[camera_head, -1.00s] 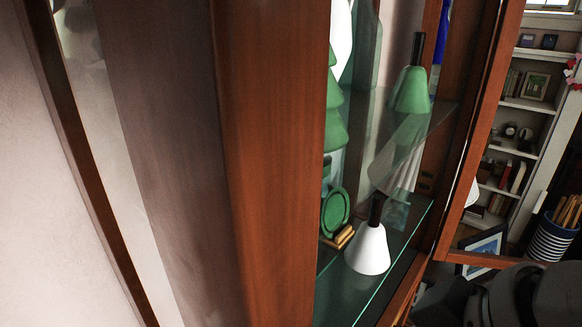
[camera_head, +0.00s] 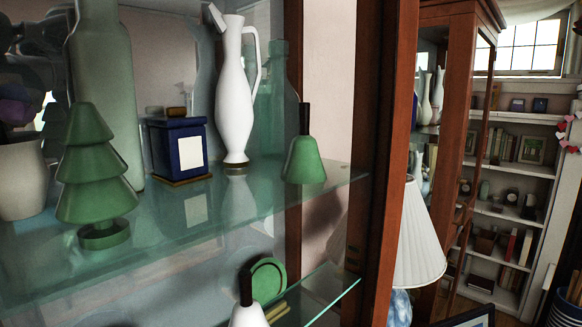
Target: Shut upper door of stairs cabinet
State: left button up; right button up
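A wooden cabinet with glass shelves fills the left and middle of the head view; its reddish-brown upright (camera_head: 388,150) stands right of the shelves. The upper glass shelf (camera_head: 230,215) shows with no closed wooden door frame across it. I cannot tell whether the upright includes part of the upper door, and no handle shows. On the shelf are a green tree figure (camera_head: 95,180), a blue box (camera_head: 178,150), a white vase (camera_head: 235,90) and a green bell (camera_head: 305,160). Neither of my grippers is in view.
A lamp with a white shade (camera_head: 418,240) stands just right of the upright. A second wooden cabinet (camera_head: 460,60) stands behind it. White bookshelves (camera_head: 510,190) are at the far right, below a window (camera_head: 530,50). A white bell (camera_head: 248,312) sits lower down.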

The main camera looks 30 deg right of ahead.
aim_at(409, 10)
jog(key=k+l+u, duration=0.1)
jog(key=l, duration=0.4)
jog(key=k+l+u, duration=0.1)
jog(key=k+l, duration=0.2)
jog(key=l, duration=0.2)
jog(key=k+l+u, duration=0.1)
jog(key=k+l, duration=0.15)
jog(key=l, duration=0.25)
jog(key=k+l+u, duration=0.1)
jog(key=k+l, duration=0.15)
jog(key=l, duration=0.2)
jog(key=k+l+u, duration=0.1)
jog(key=k+l, duration=0.15)
jog(key=l, duration=0.2)
jog(key=k+l+u, duration=0.1)
jog(key=k+l, duration=0.2)
jog(key=l+u, duration=0.4)
jog(key=l, duration=0.6)
jog(key=l+u, duration=0.4)
jog(key=l, duration=0.55)
